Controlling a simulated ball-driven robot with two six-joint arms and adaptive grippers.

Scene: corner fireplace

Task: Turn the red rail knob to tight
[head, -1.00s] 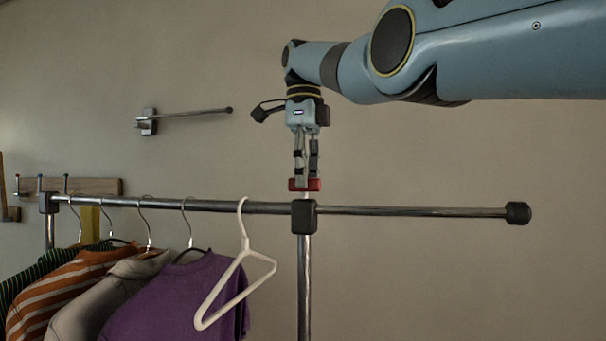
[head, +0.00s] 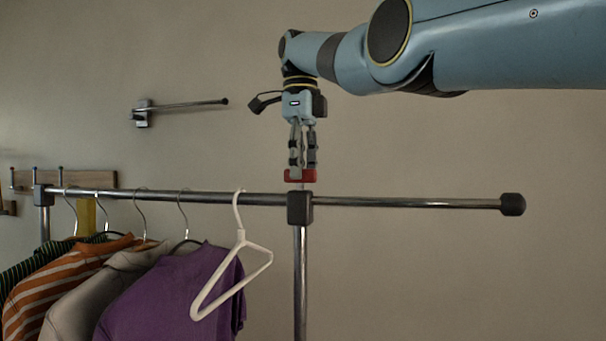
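The red rail knob (head: 300,176) sits above the dark joint block (head: 299,208), where the clothes rail meets the upright post. My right gripper (head: 302,165) points straight down from above, with its fingertips at the top of the knob and overlapping it. Two fingers show with a narrow gap between them. The fingertips partly cover the knob, and I cannot tell whether they press on it. No mark for tight or loose is readable on the knob. My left gripper is not in view.
The metal rail (head: 400,203) runs across the view to a black end cap (head: 512,204). A white hanger (head: 240,238) and a purple shirt (head: 175,295) hang left of the post. A wall rod (head: 185,105) is at upper left. Right of the post is clear.

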